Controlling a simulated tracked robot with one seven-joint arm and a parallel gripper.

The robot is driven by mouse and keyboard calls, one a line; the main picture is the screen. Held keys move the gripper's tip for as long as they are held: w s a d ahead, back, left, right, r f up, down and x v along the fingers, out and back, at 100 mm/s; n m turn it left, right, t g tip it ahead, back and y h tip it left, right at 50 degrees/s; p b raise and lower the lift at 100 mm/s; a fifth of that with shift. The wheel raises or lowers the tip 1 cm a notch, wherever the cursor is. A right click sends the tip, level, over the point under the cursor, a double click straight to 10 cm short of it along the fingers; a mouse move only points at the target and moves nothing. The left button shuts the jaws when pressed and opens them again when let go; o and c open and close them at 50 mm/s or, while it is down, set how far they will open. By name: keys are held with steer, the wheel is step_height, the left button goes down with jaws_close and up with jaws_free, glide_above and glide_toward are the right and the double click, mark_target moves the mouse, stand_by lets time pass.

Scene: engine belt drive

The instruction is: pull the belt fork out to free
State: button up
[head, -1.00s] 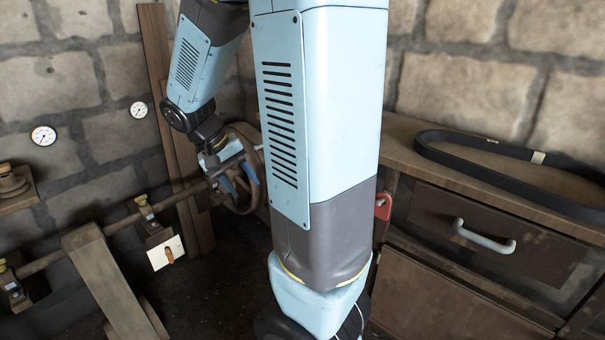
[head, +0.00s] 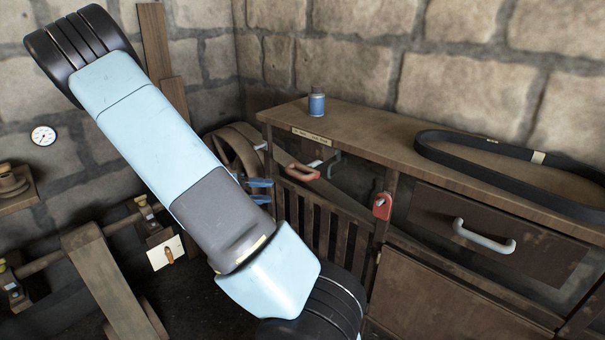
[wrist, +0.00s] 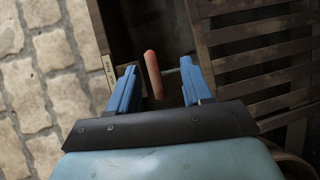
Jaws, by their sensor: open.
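A red handle (head: 302,171), apparently the grip of the belt fork, stands out at the bench's left end above a slatted panel, with grey metal behind it. My gripper (head: 261,190) is open and empty, left of and slightly below the handle in the head view; part of it is hidden by my arm. In the wrist view, the red handle (wrist: 152,75) shows between the two blue fingers of my gripper (wrist: 159,82), apart from both. I cannot tell how far beyond the fingertips it lies. The fork's inner end is hidden.
A pulley wheel (head: 232,150) stands behind my arm. The slatted panel (head: 322,222) is below the handle, and a red padlock-like piece (head: 382,206) hangs to its right. A blue can (head: 316,102) and a black belt (head: 470,144) lie on the bench top (head: 375,130).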

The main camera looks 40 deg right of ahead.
steer(key=shift+w+d+f+n+t+h, duration=0.55)
steer(key=shift+w+d+f+h, duration=0.7)
steer(key=shift+w+h, duration=0.95)
steer(key=x, duration=1.4)
steer(key=shift+s+a+r+h, duration=0.15)
steer(key=shift+s+r+h, duration=0.15)
steer(key=shift+r, duration=0.1)
steer(key=shift+w, duration=0.1)
jaws_close()
